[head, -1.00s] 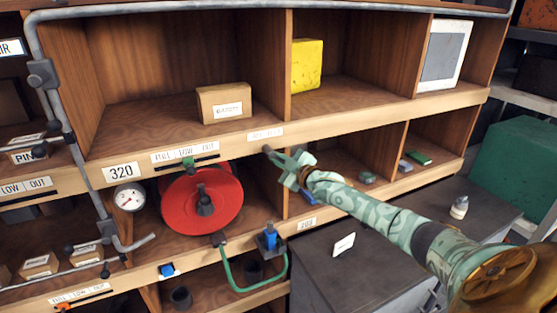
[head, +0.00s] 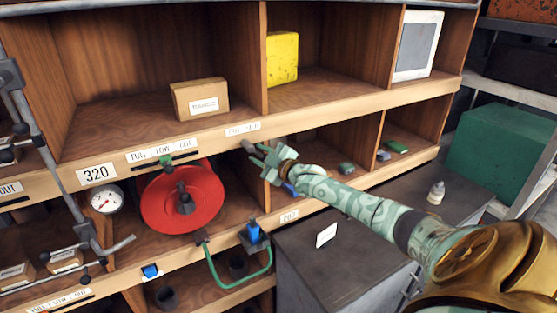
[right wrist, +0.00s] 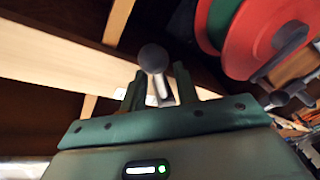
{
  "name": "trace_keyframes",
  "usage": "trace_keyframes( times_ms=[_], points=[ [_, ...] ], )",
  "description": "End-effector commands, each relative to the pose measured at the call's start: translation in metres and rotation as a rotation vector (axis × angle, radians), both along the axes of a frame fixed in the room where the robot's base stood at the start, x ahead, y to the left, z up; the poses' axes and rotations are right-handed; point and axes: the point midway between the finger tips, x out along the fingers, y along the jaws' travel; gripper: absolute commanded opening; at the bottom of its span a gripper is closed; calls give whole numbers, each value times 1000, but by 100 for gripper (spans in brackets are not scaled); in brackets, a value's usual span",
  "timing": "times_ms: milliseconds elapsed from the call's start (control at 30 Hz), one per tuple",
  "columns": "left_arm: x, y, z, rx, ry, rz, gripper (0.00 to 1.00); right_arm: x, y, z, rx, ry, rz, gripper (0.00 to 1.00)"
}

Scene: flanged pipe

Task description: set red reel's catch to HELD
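The red reel (head: 201,198) sits in a lower bay of the wooden shelf, with a dark hub; its red rim also shows in the right wrist view (right wrist: 268,40). A small grey ball knob (head: 247,146) sticks out at the shelf edge right of the reel, below a white label (head: 242,129) too small to read. My right gripper (head: 259,157) is at this knob. In the right wrist view the knob (right wrist: 153,58) and its short stem stand between the two fingers (right wrist: 158,88), which are apart, with gaps visible. My left gripper is not in view.
A green slider (head: 165,160) sits under a label strip above the reel. A gauge (head: 105,200) is left of it. A green hose (head: 212,270) and blue valve handle (head: 253,231) are below. A dark grey cabinet (head: 350,255) stands under my right arm.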

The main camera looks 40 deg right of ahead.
Motion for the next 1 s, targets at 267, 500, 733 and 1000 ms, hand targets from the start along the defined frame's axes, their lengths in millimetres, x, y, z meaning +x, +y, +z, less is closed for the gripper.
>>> trace_keyframes(
  times_ms=[267, 500, 733, 1000],
  points=[
    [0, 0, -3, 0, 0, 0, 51, -53, -2, -3, -3, 4, 1, 31],
    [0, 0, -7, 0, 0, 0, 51, -106, -4, -2, -5, 4, 1, 31],
    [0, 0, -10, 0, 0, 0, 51, -142, -6, -2, -2, 3, 0, 31],
    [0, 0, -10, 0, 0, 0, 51, -155, -7, 0, -4, 0, 0, 31]
  ],
)
